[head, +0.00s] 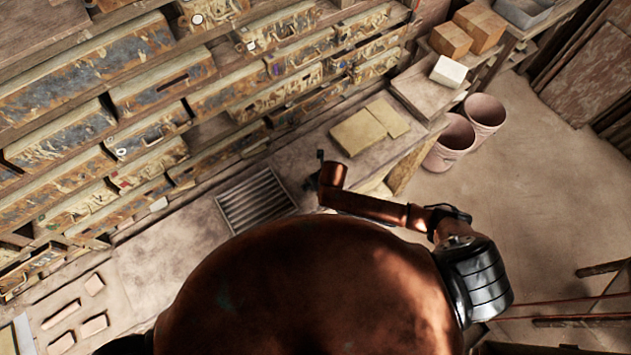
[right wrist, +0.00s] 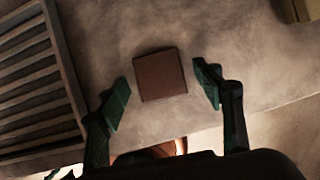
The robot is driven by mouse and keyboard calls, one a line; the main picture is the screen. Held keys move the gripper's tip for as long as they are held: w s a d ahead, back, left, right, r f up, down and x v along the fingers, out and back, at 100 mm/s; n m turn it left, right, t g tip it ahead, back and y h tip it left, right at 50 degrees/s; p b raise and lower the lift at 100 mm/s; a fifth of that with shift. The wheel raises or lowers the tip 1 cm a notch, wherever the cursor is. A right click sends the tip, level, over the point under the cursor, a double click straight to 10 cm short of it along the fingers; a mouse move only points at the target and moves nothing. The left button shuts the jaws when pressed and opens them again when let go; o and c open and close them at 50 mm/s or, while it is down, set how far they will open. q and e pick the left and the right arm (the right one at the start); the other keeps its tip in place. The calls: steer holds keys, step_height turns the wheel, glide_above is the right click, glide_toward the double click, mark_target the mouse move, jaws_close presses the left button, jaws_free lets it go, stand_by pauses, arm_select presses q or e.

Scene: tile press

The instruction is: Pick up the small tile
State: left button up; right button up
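A small square brown tile (right wrist: 160,75) lies flat on the dusty bench top in the right wrist view. My right gripper (right wrist: 162,93) is open, with one green-padded finger on each side of the tile and a gap showing on both sides. I cannot tell how high the fingertips are above the bench. In the head view my right gripper (head: 318,172) is over the bench, just right of a metal grate, and the tile is not discernible there. My left gripper is not in view.
The slatted metal grate (head: 256,200) is set beside my right gripper. Two flat yellowish slabs (head: 358,132) lie farther right on the bench. Several pale pieces (head: 62,318) lie at the far left. Drawers (head: 130,60) line the back; pink buckets (head: 450,142) stand right of the bench.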

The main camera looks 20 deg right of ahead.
steer(key=c, duration=1.1)
steer(key=shift+c, duration=0.2)
steer(key=shift+r, duration=0.15)
